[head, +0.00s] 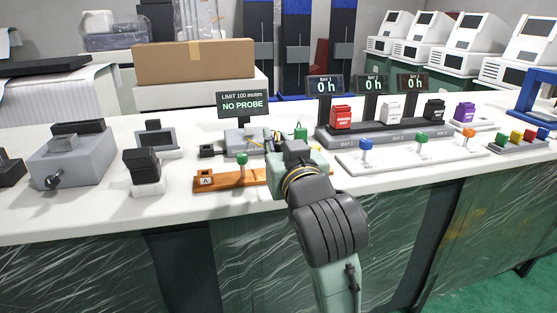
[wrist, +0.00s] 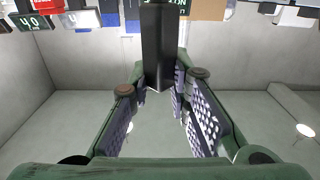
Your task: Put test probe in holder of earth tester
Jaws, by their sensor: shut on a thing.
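The earth tester (head: 243,140) is a grey unit on the white counter, under a sign (head: 244,103) reading "LIMIT 100 mohm NO PROBE". A small black block (head: 207,151) is at its left side; I cannot tell whether it is the holder. My gripper (head: 296,152) is beside the tester's right end, largely hidden by my arm in the head view. In the wrist view, my gripper (wrist: 163,88) has its fingers around a black oblong piece (wrist: 160,45), which appears to be the test probe. Its tip is not clear in either view.
An orange-brown board (head: 228,180) marked A with a green-knobbed lever lies in front of the tester. To the right is a dark rack (head: 385,136) with red, white and black blocks, and a pale lever panel (head: 410,152). Grey machines (head: 75,160) stand left.

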